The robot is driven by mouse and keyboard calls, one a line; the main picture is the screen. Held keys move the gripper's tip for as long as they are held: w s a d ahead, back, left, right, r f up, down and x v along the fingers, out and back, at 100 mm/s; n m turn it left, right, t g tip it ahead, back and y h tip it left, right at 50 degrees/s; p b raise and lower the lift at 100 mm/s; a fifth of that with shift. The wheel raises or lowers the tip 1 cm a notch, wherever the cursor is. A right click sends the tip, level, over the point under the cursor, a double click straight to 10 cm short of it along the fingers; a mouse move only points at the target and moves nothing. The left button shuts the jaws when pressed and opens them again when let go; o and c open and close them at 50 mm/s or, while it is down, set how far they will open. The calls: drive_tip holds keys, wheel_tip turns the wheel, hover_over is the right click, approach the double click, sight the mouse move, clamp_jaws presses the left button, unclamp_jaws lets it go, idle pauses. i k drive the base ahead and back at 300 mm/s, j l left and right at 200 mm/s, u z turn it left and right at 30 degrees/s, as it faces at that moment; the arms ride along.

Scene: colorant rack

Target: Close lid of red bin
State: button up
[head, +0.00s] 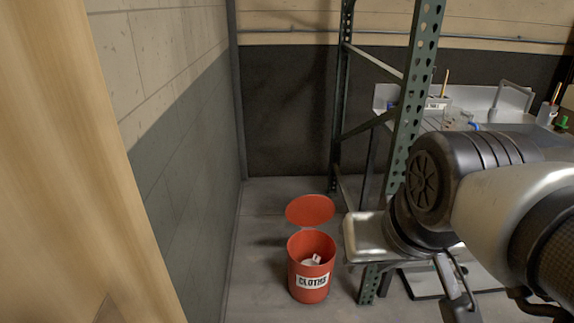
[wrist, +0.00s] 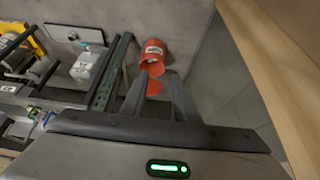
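The red bin (head: 311,281) stands on the floor with a "CLOTHS" label on its front and pale cloth inside. Its round red lid (head: 310,210) is open, raised behind the bin's mouth. In the wrist view the bin (wrist: 147,68) appears beyond my fingers, and part of the lid (wrist: 154,88) shows between them. My gripper (wrist: 152,82) is open and empty, apart from the bin and lid. In the head view my arm reaches in from the right, and part of my gripper shows low, to the right of the bin.
A green perforated rack post (head: 404,120) stands right of the bin, with a metal sink counter (head: 510,97) behind it. A grey and beige wall (head: 180,140) is at left. A wooden panel (head: 80,180) fills the near left. Floor left of the bin is clear.

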sight(311, 210)
drive_tip(key=i+l, duration=0.1)
drive_tip(key=i, duration=0.75)
drive_tip(key=i+l, duration=0.1)
drive_tip(key=i, duration=0.8)
